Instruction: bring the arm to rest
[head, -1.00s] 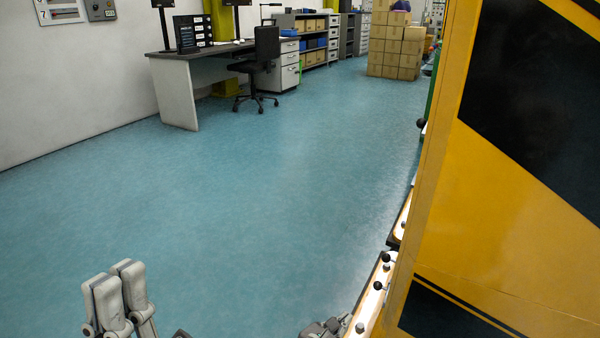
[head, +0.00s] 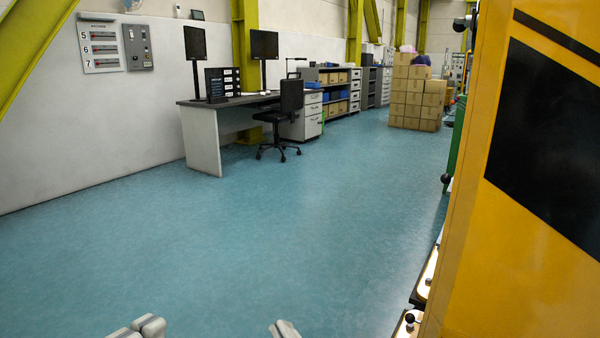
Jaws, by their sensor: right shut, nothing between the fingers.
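My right gripper (head: 285,329) shows only as a small pale grey fingertip end at the bottom edge, left of centre. It is shut and empty, and touches nothing that I can see. My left gripper (head: 140,327) shows farther left at the bottom edge, as two pale grey rounded fingertips close side by side. It looks shut, with nothing seen between the tips. The rest of both grippers and both arms are below the picture.
A yellow and black machine housing (head: 470,220) fills the right side, with black knobs (head: 409,318) along its lower edge. A desk (head: 203,138) and an office chair (head: 275,117) stand farther back. Stacked boxes (head: 415,98) are at the back. The blue floor (head: 250,240) ahead is clear.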

